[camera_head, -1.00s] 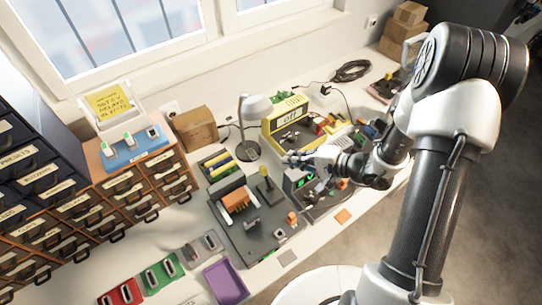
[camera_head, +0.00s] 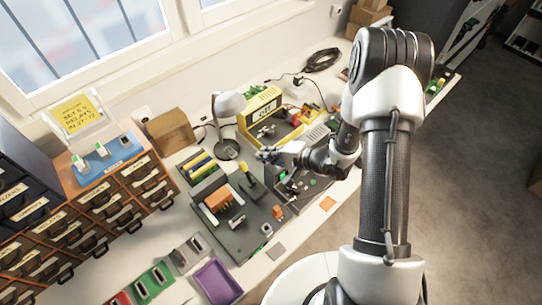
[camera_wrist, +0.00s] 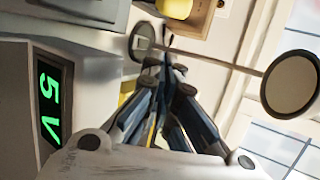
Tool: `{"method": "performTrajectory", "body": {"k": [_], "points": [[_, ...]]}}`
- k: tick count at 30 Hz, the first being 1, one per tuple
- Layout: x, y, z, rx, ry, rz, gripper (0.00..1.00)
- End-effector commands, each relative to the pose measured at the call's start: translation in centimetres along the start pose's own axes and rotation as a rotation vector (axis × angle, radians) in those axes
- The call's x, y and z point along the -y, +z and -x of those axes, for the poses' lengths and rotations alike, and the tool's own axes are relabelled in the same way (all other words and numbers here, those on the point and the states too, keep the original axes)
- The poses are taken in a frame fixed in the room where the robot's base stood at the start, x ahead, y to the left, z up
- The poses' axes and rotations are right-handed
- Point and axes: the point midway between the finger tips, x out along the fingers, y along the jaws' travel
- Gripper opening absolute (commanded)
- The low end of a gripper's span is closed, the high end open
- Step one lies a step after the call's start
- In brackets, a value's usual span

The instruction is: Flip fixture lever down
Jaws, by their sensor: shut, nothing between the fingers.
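The dark grey fixture (camera_head: 243,240) lies on the bench with an orange part (camera_head: 217,199) on it. A dark upright lever (camera_head: 254,187) with an olive knob (camera_head: 244,167) stands at its back right; I take this as the fixture lever. My gripper (camera_head: 261,153) is just beyond and to the right of the knob, apart from it as far as I can tell. In the wrist view the fingers (camera_wrist: 166,62) are together and empty. No lever can be made out clearly there.
A grey unit with a green "5 V" display (camera_wrist: 50,103) is close at left in the wrist view. A desk lamp (camera_head: 228,105) stands behind the fixture, near a yellow instrument (camera_head: 262,112). A purple tray (camera_head: 216,282) and small drawers (camera_head: 100,205) are at left.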

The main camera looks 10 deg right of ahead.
Motion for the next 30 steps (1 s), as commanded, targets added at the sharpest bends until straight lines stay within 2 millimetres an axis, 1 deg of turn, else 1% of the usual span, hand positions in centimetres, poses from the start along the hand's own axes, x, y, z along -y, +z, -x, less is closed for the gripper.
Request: {"method": "performTrajectory", "body": {"k": [1, 3, 7, 8, 9, 10, 16, 21, 30], "points": [[-0.2, 0.2, -1.4, 0.006, 0.001, 0.003, 0.0], [-0.2, 0.2, -3.0, 0.006, 0.0, 0.002, 0.0], [-0.2, 0.1, -5.6, 0.004, 0.001, 0.002, 0.0], [-0.2, 0.3, -5.7, 0.003, 0.001, 0.0, 0.0], [-0.1, 0.9, -4.8, 0.001, 0.001, -0.003, 0.0], [-0.1, 1.3, -4.5, 0.001, 0.001, -0.004, 0.0], [0.0, 2.8, -3.2, 0.0, 0.001, -0.001, 0.0], [0.0, 3.1, -2.9, 0.0, 0.0, -0.001, 0.0], [-0.1, 3.1, -2.9, 0.0, -0.002, -0.001, 0.0]]}}
